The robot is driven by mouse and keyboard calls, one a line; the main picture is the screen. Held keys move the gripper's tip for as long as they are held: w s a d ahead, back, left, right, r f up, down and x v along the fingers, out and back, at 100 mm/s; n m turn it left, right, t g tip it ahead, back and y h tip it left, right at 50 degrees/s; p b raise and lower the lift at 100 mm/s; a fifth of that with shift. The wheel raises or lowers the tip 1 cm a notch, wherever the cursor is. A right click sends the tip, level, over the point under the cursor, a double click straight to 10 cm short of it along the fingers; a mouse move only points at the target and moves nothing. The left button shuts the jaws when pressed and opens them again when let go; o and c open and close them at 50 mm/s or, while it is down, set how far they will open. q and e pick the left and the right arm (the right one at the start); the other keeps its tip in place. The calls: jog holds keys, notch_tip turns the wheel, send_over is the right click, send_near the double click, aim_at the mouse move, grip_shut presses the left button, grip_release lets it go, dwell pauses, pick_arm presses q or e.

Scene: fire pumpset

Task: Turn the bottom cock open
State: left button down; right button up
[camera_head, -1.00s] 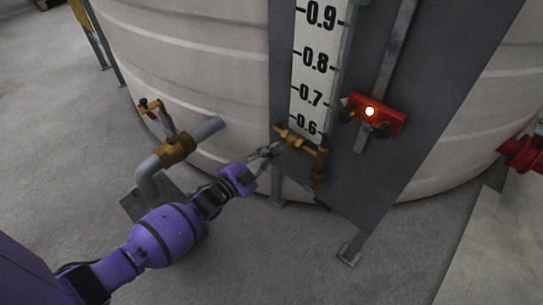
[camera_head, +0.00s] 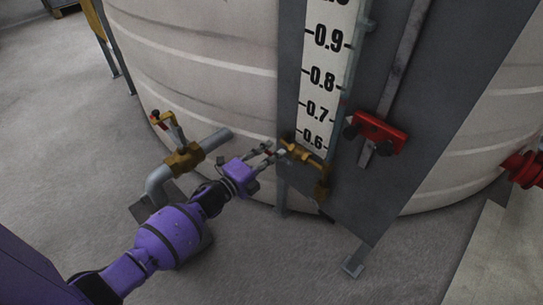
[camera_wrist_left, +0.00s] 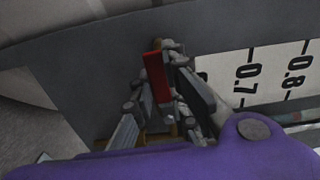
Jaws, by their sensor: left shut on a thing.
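The bottom cock is a brass fitting (camera_head: 303,157) at the lower end of the level gauge, with a brass elbow hanging below its right end. Its red handle (camera_wrist_left: 158,78) shows in the left wrist view, standing between the fingers. My left gripper (camera_head: 272,153) reaches in from the left at the cock's left end; its fingers also show in the left wrist view (camera_wrist_left: 168,100). It is shut on the red handle. The fingers hide much of the handle in the head view. My right gripper is not in view.
The white gauge board (camera_head: 325,80) rises above the cock on a grey panel. A red block (camera_head: 380,132) sits to its right. Another brass valve (camera_head: 184,159) on a grey pipe is close to my left forearm. The large pale tank (camera_head: 200,60) stands behind; floor is clear in front.

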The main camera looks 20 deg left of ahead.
pick_arm(q)
jog(key=shift+r+m, duration=0.1)
jog(key=shift+m, duration=0.2)
jog(key=c, duration=1.7)
grip_release()
jog(key=v, duration=1.2)
jog(key=shift+r, duration=0.1)
